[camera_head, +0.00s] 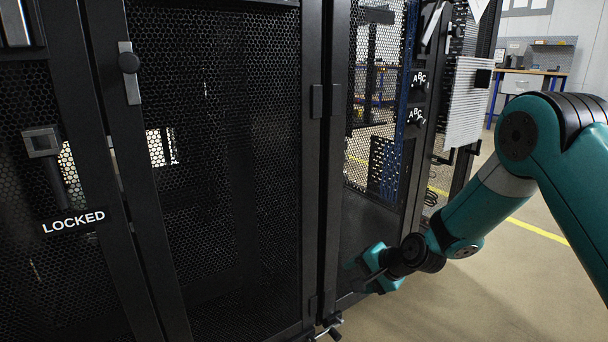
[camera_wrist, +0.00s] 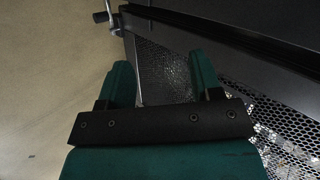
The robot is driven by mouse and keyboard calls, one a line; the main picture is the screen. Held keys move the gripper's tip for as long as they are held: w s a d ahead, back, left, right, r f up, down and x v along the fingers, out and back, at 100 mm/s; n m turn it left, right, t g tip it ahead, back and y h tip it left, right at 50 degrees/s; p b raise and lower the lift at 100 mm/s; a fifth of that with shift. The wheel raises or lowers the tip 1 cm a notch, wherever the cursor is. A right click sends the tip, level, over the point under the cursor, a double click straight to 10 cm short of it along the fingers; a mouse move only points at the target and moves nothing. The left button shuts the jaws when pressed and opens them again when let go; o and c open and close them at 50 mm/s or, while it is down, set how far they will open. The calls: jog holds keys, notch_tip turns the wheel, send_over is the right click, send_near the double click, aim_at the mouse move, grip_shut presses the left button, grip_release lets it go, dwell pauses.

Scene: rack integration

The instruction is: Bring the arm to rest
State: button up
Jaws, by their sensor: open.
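My gripper (camera_head: 378,268) is at the end of my teal arm, low in front of the rack's side, right of centre in the head view. In the wrist view the two teal fingers of my gripper (camera_wrist: 160,85) stand apart with nothing between them. Black perforated mesh and a dark frame bar of the rack (camera_wrist: 165,68) show past the fingers. I cannot tell whether the fingers touch the rack.
A black mesh rack door (camera_head: 225,170) fills the left and middle. A "LOCKED" label (camera_head: 74,222) and a latch (camera_head: 42,142) are at the left. Open floor (camera_head: 480,300) with a yellow line lies to the right. A workbench (camera_head: 530,72) stands far back.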

jog(key=s+d+r+n+g+h, duration=0.1)
jog(key=s+d+r+n+h, duration=0.15)
jog(key=s+d+r, duration=0.4)
jog(key=s+d+r+n+g+h, duration=0.1)
jog(key=s+d+r+n+h, duration=0.2)
jog(key=s, duration=0.7)
jog(key=s+d+r+n+g+h, duration=0.1)
jog(key=s+d+r+n, duration=0.25)
jog(key=s+d, duration=0.4)
jog(key=s+a+r+n+g+y+p, duration=0.2)
jog(key=s+a+r+n+p, duration=0.15)
jog(key=s+a+r, duration=0.4)
jog(key=s+a+r+n+g+y+p, duration=0.1)
jog(key=s+a+r+n+y+p, duration=0.25)
jog(key=a+r, duration=0.55)
notch_tip(320, 180, up, 37)
jog(key=d+m+h+p, duration=0.1)
jog(key=p, duration=3.7)
jog(key=shift+d+f, duration=0.15)
